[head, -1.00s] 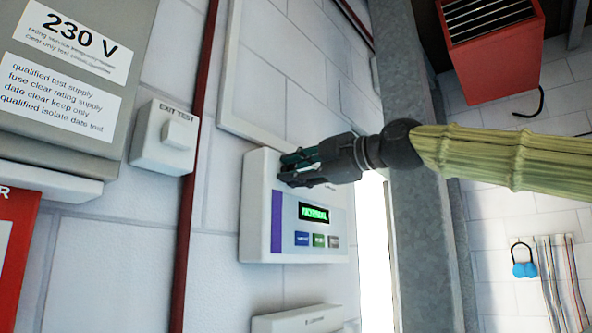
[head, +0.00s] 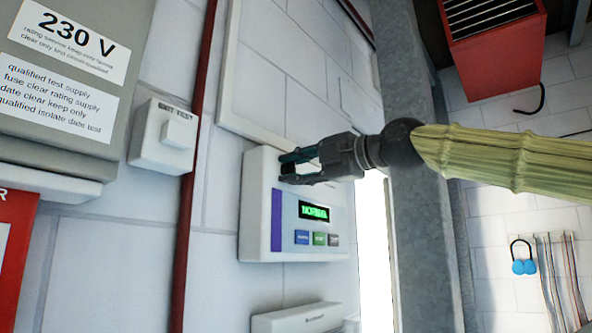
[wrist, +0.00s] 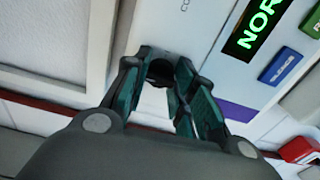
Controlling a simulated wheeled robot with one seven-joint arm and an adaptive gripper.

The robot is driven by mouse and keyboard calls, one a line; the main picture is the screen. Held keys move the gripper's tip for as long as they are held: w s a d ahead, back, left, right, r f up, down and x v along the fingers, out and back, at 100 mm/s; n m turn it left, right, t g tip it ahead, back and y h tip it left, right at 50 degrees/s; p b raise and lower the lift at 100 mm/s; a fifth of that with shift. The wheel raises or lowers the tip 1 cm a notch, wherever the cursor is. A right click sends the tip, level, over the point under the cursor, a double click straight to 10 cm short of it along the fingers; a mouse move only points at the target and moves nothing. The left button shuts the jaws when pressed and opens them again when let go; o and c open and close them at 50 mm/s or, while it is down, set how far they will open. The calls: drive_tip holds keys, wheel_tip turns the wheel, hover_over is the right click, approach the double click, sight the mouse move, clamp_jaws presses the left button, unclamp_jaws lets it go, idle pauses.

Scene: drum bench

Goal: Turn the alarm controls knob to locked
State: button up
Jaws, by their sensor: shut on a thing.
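The alarm controls panel (head: 258,225) is a white wall box with a purple stripe, a green lit display (head: 313,212) and several coloured buttons below it. The display also shows in the wrist view (wrist: 258,28), where it begins "NOR". My gripper (head: 288,167) is at the panel's upper left part. In the wrist view my gripper (wrist: 160,72) is shut on the dark knob (wrist: 160,71), its fingers on either side of it. The fingers cover much of the knob, and I cannot read its pointer or position marks.
A grey box labelled 230 V (head: 60,110) and an EXIT TEST switch (head: 165,138) are to the left, past a dark red pipe (head: 190,215). Another white box (head: 300,320) is below the panel. A grey metal post (head: 415,200) stands to the right.

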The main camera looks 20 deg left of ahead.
drive_tip(key=o, duration=1)
drive_tip(key=shift+s, duration=0.15)
drive_tip(key=shift+o, duration=0.2)
drive_tip(key=shift+s, duration=0.15)
drive_tip(key=shift+d, duration=0.1)
drive_tip(key=shift+d, duration=0.2)
drive_tip(key=v, duration=1.1)
drive_tip(key=shift+d, duration=0.3)
drive_tip(key=shift+s+r, duration=0.1)
